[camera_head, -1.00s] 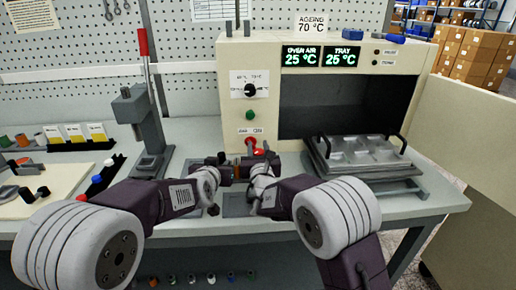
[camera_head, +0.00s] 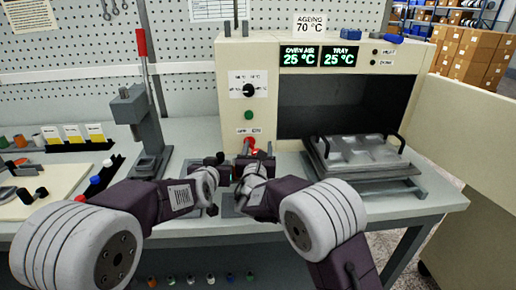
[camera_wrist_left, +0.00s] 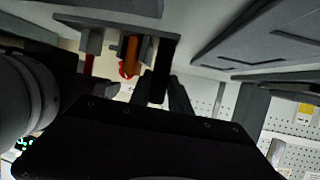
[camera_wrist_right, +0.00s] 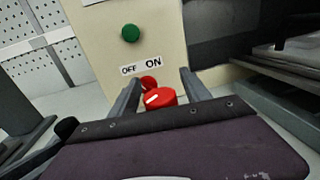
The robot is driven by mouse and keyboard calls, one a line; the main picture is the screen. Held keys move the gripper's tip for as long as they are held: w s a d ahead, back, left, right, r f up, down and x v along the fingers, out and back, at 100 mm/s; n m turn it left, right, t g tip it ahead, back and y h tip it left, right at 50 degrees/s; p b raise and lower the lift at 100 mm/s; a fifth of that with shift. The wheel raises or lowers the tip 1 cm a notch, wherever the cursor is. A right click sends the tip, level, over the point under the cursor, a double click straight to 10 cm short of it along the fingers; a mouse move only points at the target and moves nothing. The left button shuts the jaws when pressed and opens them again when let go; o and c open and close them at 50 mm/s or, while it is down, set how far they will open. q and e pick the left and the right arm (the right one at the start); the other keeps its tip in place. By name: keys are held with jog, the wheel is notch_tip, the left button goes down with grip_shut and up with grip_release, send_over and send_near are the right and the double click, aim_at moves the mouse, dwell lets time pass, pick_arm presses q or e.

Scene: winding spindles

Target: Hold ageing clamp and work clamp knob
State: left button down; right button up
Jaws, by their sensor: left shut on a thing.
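The ageing clamp shows in the left wrist view as dark grey plates (camera_wrist_left: 118,24) with an orange cylinder (camera_wrist_left: 131,48) and a red rod (camera_wrist_left: 89,65) beside them. My left gripper (camera_head: 219,163) is shut on the clamp; its fingers partly hide the grip. A red knob with a white mark (camera_wrist_right: 160,98) shows in the right wrist view. My right gripper (camera_wrist_right: 160,82) is open, with fingers apart on either side of this knob; I cannot see contact. In the head view, the grippers hide most of the clamp.
The oven (camera_head: 248,62) stands behind the grippers, its red switch (camera_wrist_right: 149,82) under the OFF/ON label and green button (camera_wrist_right: 131,33) close by. A lidded tray with handles (camera_head: 365,165) sits at right. A grey press with a red lever (camera_head: 140,110) stands left.

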jog(key=s, duration=0.4)
jog(key=s+a, duration=0.1)
jog(key=s, duration=0.7)
jog(key=shift+a, duration=0.4)
jog(key=shift+c, duration=0.2)
